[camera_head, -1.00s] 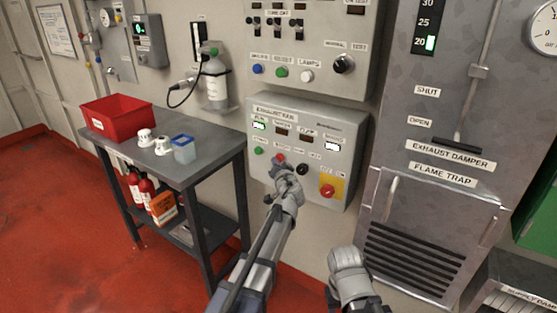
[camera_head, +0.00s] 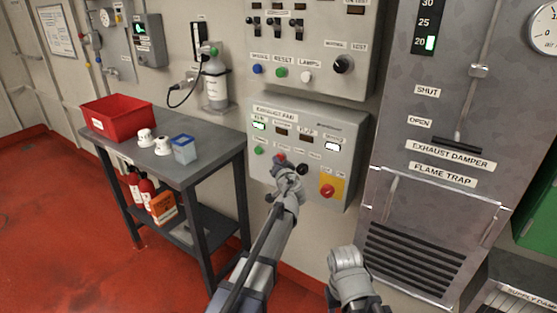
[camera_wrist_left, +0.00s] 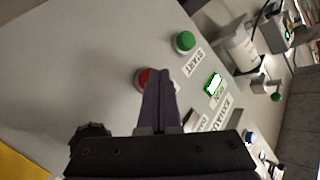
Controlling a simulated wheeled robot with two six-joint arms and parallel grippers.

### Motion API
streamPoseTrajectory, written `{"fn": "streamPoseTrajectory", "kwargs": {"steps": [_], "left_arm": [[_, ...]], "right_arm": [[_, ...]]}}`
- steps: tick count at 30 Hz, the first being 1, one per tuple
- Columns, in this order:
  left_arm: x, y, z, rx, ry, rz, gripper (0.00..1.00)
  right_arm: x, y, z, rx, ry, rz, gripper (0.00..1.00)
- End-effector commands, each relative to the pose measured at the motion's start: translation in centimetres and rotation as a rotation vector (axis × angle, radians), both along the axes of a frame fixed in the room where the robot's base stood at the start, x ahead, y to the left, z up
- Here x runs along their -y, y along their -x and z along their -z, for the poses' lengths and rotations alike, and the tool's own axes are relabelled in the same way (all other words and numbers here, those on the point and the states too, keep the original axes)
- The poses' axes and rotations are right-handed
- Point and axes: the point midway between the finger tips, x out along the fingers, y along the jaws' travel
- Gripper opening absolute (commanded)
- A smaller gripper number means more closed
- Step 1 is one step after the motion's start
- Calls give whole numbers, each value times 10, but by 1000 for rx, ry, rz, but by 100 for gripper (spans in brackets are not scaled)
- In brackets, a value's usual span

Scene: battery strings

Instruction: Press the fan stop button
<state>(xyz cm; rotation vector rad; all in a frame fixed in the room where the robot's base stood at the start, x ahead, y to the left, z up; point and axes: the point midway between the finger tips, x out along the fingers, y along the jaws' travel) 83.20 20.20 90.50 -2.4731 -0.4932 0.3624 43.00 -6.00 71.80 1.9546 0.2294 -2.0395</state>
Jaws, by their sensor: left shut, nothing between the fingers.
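The exhaust fan panel (camera_head: 337,192) is a grey box on the wall in the head view. Its red stop button (camera_head: 281,157) shows just above my left gripper (camera_head: 283,168). In the left wrist view the red button (camera_wrist_left: 146,77) is partly hidden behind the fingers of my left gripper (camera_wrist_left: 161,75). The fingers are shut and empty, with their tips over or very near the button; I cannot tell whether they touch it. The green start button (camera_wrist_left: 185,42) is beside it. My right arm shows at the bottom of the head view, but its fingers are not seen.
A black knob (camera_head: 302,169) and a red knob on a yellow plate (camera_head: 327,190) are to the right on the panel. A grey table (camera_head: 205,165) with a red bin (camera_head: 117,118) stands at left. An upper panel with switches hangs above.

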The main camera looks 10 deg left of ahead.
Motion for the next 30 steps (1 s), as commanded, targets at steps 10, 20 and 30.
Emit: {"fn": "streamPoseTrajectory", "kwargs": {"steps": [10, 20, 30], "left_arm": [[2, -5, 0, 0, 0, 1, 0], [3, -6, 0, 1, 0, 2, 0], [0, 1, 0, 1, 0, 2, 0]], "right_arm": [[0, 0, 0, 0, 0, 0, 50], [0, 0, 0, 0, 0, 0, 50], [0, 0, 0, 0, 0, 0, 50]]}}
